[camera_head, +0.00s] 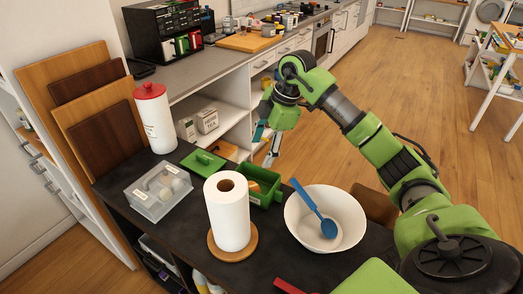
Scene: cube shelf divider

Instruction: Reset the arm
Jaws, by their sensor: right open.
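My right arm, green and grey, comes in from the lower right and bends over at the top. My right gripper (266,145) hangs at its end with the fingers pointing down. It is open, with nothing seen between the fingers. In the picture it lies above the green box (265,188), near the far edge of the dark counter (185,235); its exact height over the counter is hard to tell. My left gripper is not in view.
A white bowl (346,216) with a blue spoon (316,208) stands on the counter. Beside it are a paper towel roll (229,215), a clear container (158,191), a green lid (203,162) and a red-topped roll (154,118). Open wooden floor (430,90) lies behind my arm.

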